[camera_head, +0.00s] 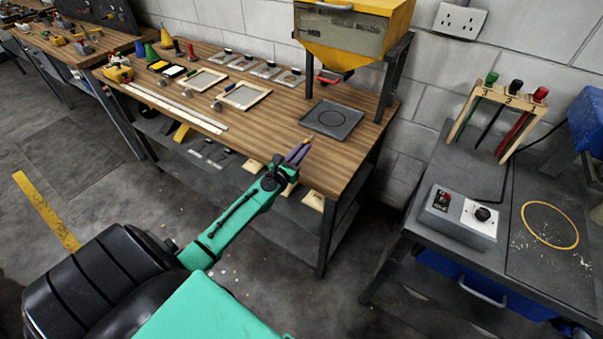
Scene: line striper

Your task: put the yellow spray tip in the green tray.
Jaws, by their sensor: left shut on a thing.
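My left gripper (298,152), at the end of the green arm, is over the front edge of the wooden workbench (255,125). I cannot pick out the yellow spray tip for certain. I see no green tray clearly in this view. My right gripper is not in view.
A dark square plate (331,119) lies on the bench beyond the gripper, below a yellow hopper (352,30). Pale frames (243,95) and coloured cones (166,38) stand farther left. A dark table (545,235) with a control box (458,216) is at right.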

